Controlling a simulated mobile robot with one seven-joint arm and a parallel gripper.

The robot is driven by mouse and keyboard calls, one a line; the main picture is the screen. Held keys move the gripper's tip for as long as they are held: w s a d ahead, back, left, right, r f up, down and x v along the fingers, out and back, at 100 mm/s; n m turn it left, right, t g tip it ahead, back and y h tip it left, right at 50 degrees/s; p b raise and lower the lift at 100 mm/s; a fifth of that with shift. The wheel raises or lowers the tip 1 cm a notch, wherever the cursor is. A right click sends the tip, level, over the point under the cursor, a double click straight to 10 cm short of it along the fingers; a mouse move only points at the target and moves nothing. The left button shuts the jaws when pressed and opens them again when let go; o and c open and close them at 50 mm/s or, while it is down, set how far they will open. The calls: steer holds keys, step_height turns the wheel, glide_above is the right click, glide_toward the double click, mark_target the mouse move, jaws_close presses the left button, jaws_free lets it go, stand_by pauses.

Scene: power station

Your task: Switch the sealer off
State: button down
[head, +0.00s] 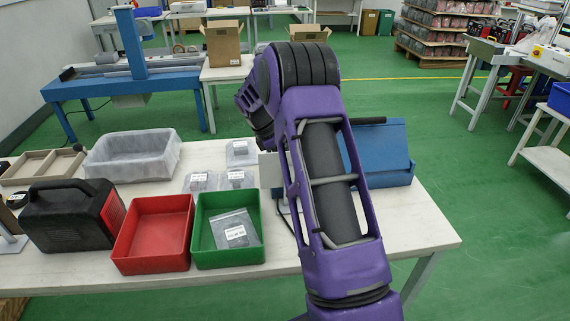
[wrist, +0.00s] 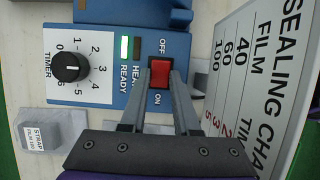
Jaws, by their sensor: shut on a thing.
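The sealer (head: 387,153) is a blue machine at the right end of the near table, partly hidden behind my arm in the head view. In the wrist view its blue front panel (wrist: 113,65) shows a red rocker switch (wrist: 160,70) between the words OFF and ON. The READY lamp (wrist: 125,47) glows green; the HEAT lamp beside it is dark. A black timer knob (wrist: 70,67) sits on a white dial. My gripper (wrist: 162,88) has its fingers at the red switch, shut on it near the ON side. The head view hides my fingertips behind the arm.
A sealing chart (wrist: 262,85) stands close to the right of the fingers in the wrist view. A green bin (head: 229,257), a red bin (head: 152,265), a lined tray (head: 130,172) and a black-and-red box (head: 65,220) stand left on the table. Small labelled bags lie behind the green bin.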

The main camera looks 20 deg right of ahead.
steer(key=shift+s+d+r+y+p, duration=0.15)
steer(key=shift+r+y+p, duration=0.15)
steer(key=shift+p, duration=0.4)
steer(key=shift+d+r+y+p, duration=0.15)
steer(key=shift+y+p, duration=0.25)
steer(key=shift+p, duration=0.25)
steer(key=shift+d+f+t+y+p, duration=0.15)
steer(key=shift+t+y+p, duration=0.25)
steer(key=shift+y+p, duration=0.5)
steer(key=shift+d+f+t+y+p, duration=0.2)
steer(key=shift+t+y+p, duration=0.15)
steer(key=shift+y, duration=0.55)
steer(key=c, duration=0.6)
jaws_free()
steer(key=shift+c, duration=0.2)
step_height(320, 180, up, 17)
steer(key=d, duration=0.1)
steer(key=shift+s+r+p, duration=0.2)
steer(key=shift+s+p, duration=0.05)
steer(key=shift+p, duration=0.2)
